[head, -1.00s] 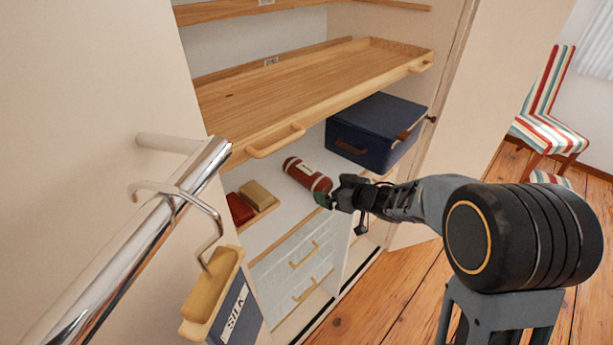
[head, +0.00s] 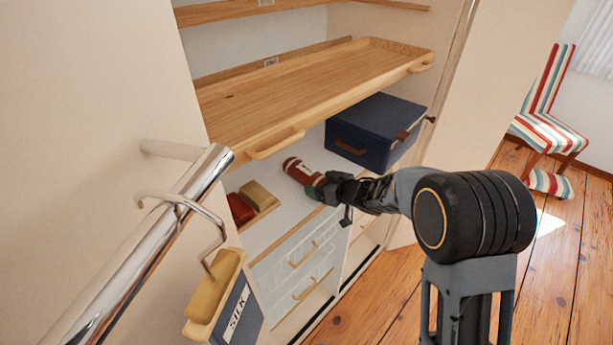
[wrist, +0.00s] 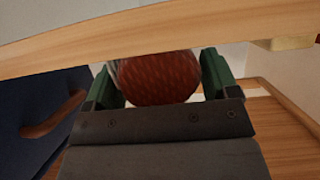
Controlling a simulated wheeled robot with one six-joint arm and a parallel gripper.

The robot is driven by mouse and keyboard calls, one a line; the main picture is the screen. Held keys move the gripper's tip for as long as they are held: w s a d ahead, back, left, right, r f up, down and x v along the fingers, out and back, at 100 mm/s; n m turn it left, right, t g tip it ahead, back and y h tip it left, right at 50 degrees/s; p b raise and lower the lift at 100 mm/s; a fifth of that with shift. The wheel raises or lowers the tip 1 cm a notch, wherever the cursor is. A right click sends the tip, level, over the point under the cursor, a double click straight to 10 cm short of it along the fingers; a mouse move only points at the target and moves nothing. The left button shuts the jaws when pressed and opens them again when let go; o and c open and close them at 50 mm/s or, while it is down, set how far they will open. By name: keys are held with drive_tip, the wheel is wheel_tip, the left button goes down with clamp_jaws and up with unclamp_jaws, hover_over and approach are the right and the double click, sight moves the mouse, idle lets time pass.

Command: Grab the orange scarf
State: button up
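The scarf (head: 300,171) is a rolled, rust-orange bundle with a pale band, lying on the white shelf inside the wardrobe. My gripper (head: 323,187) is at its near end. In the wrist view the round, knitted end of the scarf (wrist: 158,78) sits between the two green fingers of my gripper (wrist: 160,80). The fingers stand wide, one on each side, with a narrow gap near the right finger. I see no clear squeeze on the roll. The scarf's far end is hidden in the wrist view.
A wooden pull-out tray (head: 300,92) overhangs the shelf. A navy box (head: 375,130) stands right of the scarf. Folded red and tan items (head: 245,205) lie left of it. A chrome rail (head: 150,250) with a hook and SILK tag (head: 235,315) is at front left.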

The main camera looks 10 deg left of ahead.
drive_tip(key=c, duration=0.7)
drive_tip(key=shift+r, duration=0.15)
